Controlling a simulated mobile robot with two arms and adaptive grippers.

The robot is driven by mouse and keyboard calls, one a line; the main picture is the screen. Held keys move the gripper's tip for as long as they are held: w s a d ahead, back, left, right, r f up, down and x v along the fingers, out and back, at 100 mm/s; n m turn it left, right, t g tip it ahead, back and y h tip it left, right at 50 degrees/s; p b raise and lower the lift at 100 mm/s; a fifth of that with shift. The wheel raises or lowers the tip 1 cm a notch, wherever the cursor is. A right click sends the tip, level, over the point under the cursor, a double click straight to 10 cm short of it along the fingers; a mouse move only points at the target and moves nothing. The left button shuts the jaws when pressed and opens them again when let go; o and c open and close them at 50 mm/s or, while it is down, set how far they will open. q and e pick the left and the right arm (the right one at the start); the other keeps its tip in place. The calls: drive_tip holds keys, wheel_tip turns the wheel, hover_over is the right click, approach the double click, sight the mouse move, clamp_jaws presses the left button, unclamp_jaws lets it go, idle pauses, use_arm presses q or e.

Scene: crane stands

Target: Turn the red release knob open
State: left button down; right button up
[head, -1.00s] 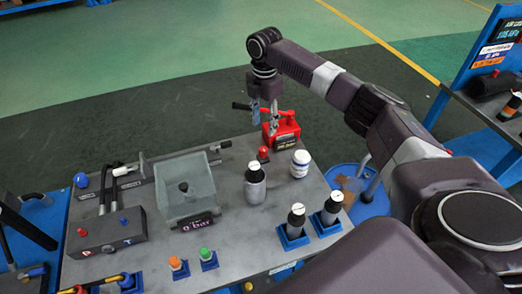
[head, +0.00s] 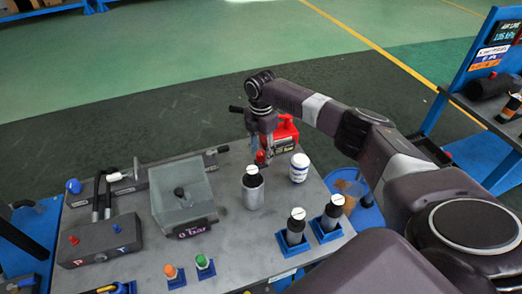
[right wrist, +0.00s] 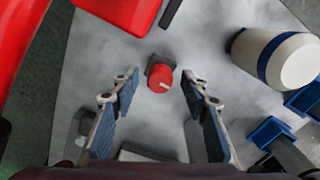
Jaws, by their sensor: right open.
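The red release knob (right wrist: 161,78) sits on the grey bench top and has a pale line across its top. In the right wrist view it lies between and slightly beyond my right gripper's fingertips (right wrist: 160,90). The fingers are open, with space on both sides of the knob and nothing held. In the head view my right gripper (head: 259,146) points down at the bench's far side, and its fingers mostly hide the knob (head: 261,157). My left gripper is not in view.
A clear box (head: 184,206) is to the left. Two more bottles stand in blue holders at the front right.

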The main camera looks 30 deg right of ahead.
drive_tip(key=shift+f, duration=0.1)
clamp_jaws()
idle(0.3)
